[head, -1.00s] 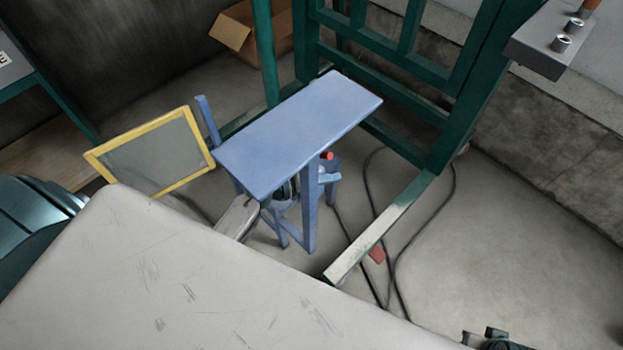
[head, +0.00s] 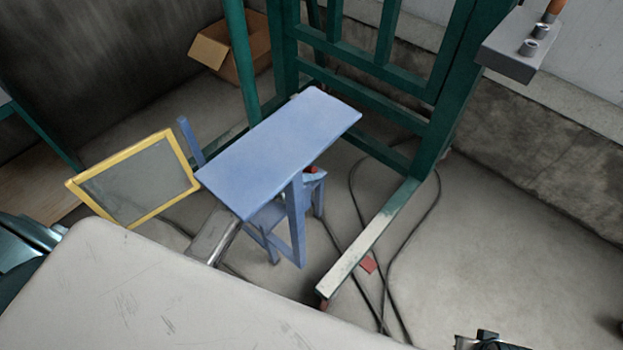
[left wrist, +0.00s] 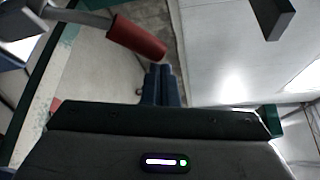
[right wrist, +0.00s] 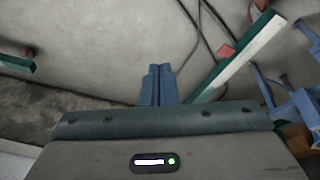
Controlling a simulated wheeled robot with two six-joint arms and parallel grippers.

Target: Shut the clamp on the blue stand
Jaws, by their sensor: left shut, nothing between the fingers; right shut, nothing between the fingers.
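The blue stand (head: 280,145), with a flat top, stands on the floor in the middle of the head view. A small red piece (head: 312,169) shows under the right edge of its top. In the left wrist view the clamp's red handle (left wrist: 137,38) sits on a grey bar, tilted, close above my left gripper (left wrist: 160,68). That gripper is shut and empty; I cannot tell whether it touches the handle. The stand's top hides it in the head view. My right gripper (right wrist: 157,68) is shut and empty over the floor, with the stand (right wrist: 292,105) at the right edge.
A green frame (head: 425,150) rises behind the stand, its pale-topped foot (head: 365,243) reaching forward on the right. A yellow-edged panel (head: 137,178) leans at left. A cardboard box (head: 222,52) lies behind. Black cables (head: 392,265) cross the floor.

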